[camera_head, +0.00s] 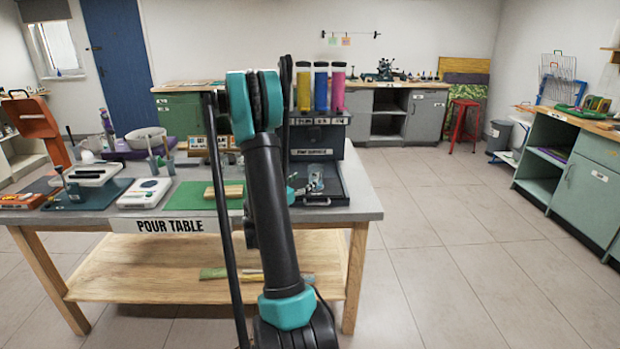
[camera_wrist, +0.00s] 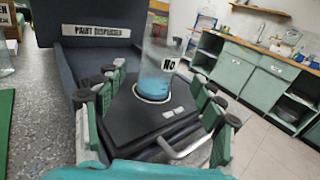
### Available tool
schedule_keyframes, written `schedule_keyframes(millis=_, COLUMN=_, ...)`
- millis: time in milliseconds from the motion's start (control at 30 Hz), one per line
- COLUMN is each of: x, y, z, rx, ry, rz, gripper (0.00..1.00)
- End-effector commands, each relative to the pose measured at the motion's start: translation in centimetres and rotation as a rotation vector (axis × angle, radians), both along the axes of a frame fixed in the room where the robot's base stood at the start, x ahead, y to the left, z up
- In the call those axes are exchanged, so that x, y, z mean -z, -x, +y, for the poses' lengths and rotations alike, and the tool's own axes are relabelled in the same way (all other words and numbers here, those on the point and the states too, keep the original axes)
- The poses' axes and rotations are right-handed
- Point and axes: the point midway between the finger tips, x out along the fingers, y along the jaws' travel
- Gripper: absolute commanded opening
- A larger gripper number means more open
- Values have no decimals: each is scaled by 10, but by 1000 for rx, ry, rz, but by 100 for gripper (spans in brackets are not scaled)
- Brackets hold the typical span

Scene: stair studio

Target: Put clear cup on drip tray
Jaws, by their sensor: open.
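The clear cup (camera_wrist: 158,62) with blue in its bottom appears upright on the dark drip tray (camera_wrist: 128,118) in the wrist view. The tray has a metal handle at its near edge. My gripper (camera_wrist: 157,80) is open, with one finger on each side of the cup; I see gaps between the fingers and the cup. In the head view the drip tray (camera_head: 322,201) is at the foot of the dark paint dispenser (camera_head: 322,140), at the right end of the pour table. There my arm hides part of the dispenser, and the cup is hard to make out.
The pour table (camera_head: 350,211) also bears a green mat (camera_head: 195,195), a white scale (camera_head: 146,193) and an orange stand (camera_head: 37,127) on the left. Yellow, blue and pink tubes (camera_head: 321,87) stand on the dispenser. The floor right of the table is clear.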

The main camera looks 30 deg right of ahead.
Motion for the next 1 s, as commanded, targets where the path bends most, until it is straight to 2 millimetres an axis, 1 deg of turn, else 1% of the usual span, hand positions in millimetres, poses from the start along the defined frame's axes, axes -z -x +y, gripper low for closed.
schedule_keyframes(millis=133, x=0, y=5, z=9, rx=-1, ry=-29, rz=-26, gripper=69)
schedule_keyframes(millis=233, x=-1, y=12, z=18, rx=1, ry=-120, rz=-108, gripper=69)
schedule_keyframes(millis=367, x=3, y=31, z=42, rx=23, ry=-338, rz=-296, gripper=69)
schedule_keyframes(millis=467, x=11, y=49, z=67, rx=64, ry=-534, rz=-457, gripper=69)
schedule_keyframes(millis=567, x=20, y=68, z=95, rx=126, ry=-727, rz=-608, gripper=69)
schedule_keyframes(millis=767, x=42, y=113, z=161, rx=320, ry=-1096, rz=-873, gripper=69)
schedule_keyframes(millis=800, x=47, y=122, z=176, rx=368, ry=-1167, rz=-920, gripper=69)
schedule_keyframes(millis=867, x=54, y=138, z=199, rx=451, ry=-1268, rz=-985, gripper=69)
schedule_keyframes(millis=1000, x=70, y=175, z=254, rx=681, ry=-1486, rz=-1115, gripper=69)
